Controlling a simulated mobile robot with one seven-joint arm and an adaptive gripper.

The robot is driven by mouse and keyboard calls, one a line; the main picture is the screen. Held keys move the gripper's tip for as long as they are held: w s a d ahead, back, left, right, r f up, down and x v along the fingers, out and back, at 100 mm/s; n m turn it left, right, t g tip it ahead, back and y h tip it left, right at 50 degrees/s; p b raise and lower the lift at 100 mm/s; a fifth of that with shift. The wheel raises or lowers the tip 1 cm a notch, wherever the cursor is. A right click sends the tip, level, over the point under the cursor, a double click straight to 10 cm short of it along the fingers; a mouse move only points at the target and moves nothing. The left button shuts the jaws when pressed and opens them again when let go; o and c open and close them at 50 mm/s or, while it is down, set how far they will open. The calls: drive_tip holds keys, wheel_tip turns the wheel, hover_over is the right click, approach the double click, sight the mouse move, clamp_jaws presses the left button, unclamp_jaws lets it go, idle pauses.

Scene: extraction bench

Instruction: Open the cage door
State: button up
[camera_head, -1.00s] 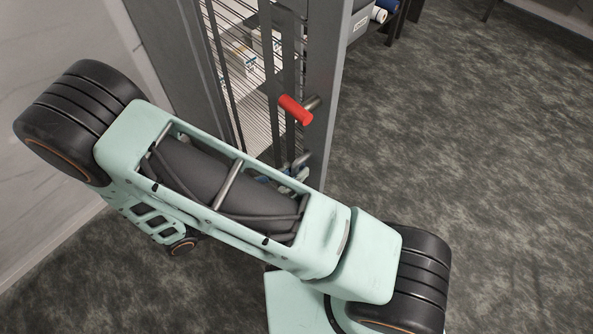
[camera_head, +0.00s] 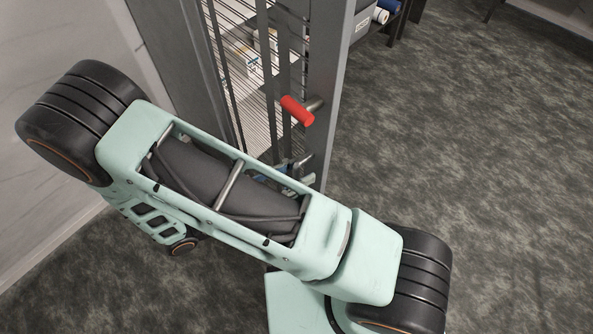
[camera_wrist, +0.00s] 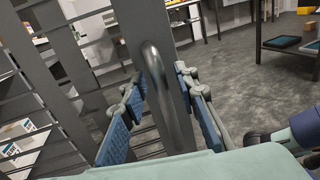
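My gripper (camera_head: 290,170) is lower on the same upright, mostly hidden behind my arm. In the wrist view a curved metal handle (camera_wrist: 157,75) stands on the door's upright. My gripper (camera_wrist: 160,118) is open, one blue-padded finger on each side of this handle. Gaps show between the fingers and the handle.
White boxes (camera_head: 262,50) sit on shelves behind the mesh. A pale wall (camera_head: 60,50) is at the left. The carpeted floor (camera_head: 480,150) to the right is clear. A dark table with trays (camera_wrist: 290,42) stands at the far right in the wrist view.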

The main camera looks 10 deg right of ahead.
drive_tip(key=v, duration=1.2)
idle(0.3)
